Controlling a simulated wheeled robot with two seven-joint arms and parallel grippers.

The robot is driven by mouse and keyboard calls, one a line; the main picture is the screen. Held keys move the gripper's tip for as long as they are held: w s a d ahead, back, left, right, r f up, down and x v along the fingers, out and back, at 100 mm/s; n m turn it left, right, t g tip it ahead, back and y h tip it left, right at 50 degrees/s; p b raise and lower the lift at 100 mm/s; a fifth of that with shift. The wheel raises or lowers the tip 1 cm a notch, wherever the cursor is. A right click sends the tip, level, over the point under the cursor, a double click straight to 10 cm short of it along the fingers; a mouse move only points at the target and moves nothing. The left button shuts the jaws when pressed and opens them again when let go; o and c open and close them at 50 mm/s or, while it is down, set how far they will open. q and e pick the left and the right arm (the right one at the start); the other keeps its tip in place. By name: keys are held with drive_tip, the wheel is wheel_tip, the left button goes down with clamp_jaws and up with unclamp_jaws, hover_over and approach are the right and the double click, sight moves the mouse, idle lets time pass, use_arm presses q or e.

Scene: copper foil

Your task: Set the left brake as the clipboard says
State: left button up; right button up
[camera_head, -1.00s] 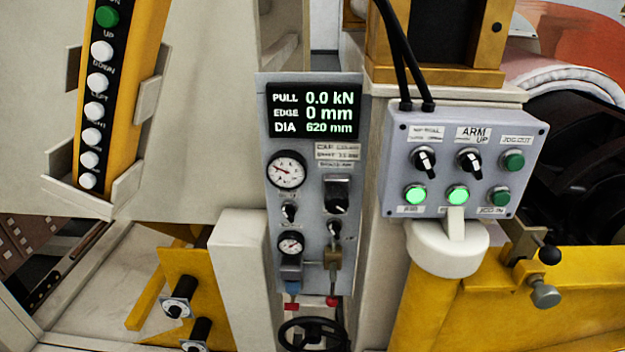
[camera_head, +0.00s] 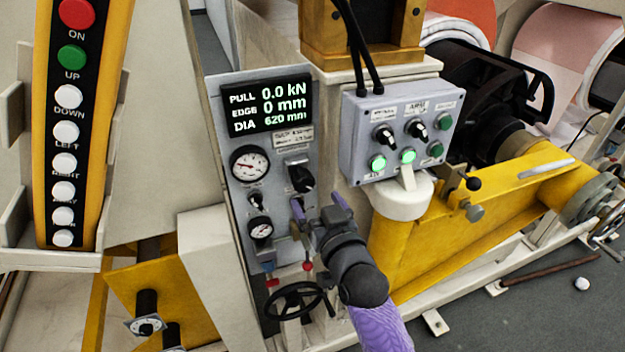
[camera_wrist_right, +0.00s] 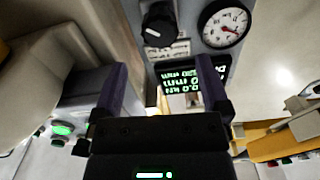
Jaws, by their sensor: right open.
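A grey brake panel (camera_head: 280,145) stands in the middle of the head view, tilted. Its screen (camera_head: 258,106) reads PULL 0.0 kN, EDGE 0 mm, DIA 620 mm. It carries an upper gauge (camera_head: 249,163), a lower gauge (camera_head: 261,229), a small knob (camera_head: 256,199) and a larger black knob (camera_head: 299,177). My right gripper (camera_head: 320,203) is open and empty in front of the panel's lower right, just below the larger knob. In the right wrist view, a black knob (camera_wrist_right: 158,24) and a gauge (camera_wrist_right: 225,25) lie beyond the fingers. The clipboard cannot be made out. My left gripper is out of view.
A grey switch box (camera_head: 398,135) with lit green buttons stands right of the panel. A yellow button pendant (camera_head: 98,150) hangs at left. A black handwheel (camera_head: 299,300) sits below the panel. A yellow machine arm (camera_head: 470,220) extends right. Open floor (camera_head: 520,315) lies at lower right.

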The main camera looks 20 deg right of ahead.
sight(306, 185)
drive_tip(key=w, duration=0.3)
drive_tip(key=w+b, duration=0.1)
drive_tip(key=w, duration=0.2)
drive_tip(key=shift+w+a+f, duration=0.15)
drive_tip(key=shift+w, duration=0.55)
drive_tip(key=shift+c, duration=1.1)
drive_tip(key=c, duration=1)
drive_tip(key=shift+n, duration=0.3)
drive_tip(key=shift+c, duration=0.2)
drive_tip(key=shift+n+p, duration=0.65)
drive_tip(key=shift+n, duration=0.35)
drive_tip(key=shift+a+n+p, duration=0.1)
drive_tip(key=shift+n+p, duration=0.2)
drive_tip(key=shift+n, duration=0.4)
drive_tip(key=shift+n+p, duration=0.3)
drive_tip(key=shift+n, duration=1.2)
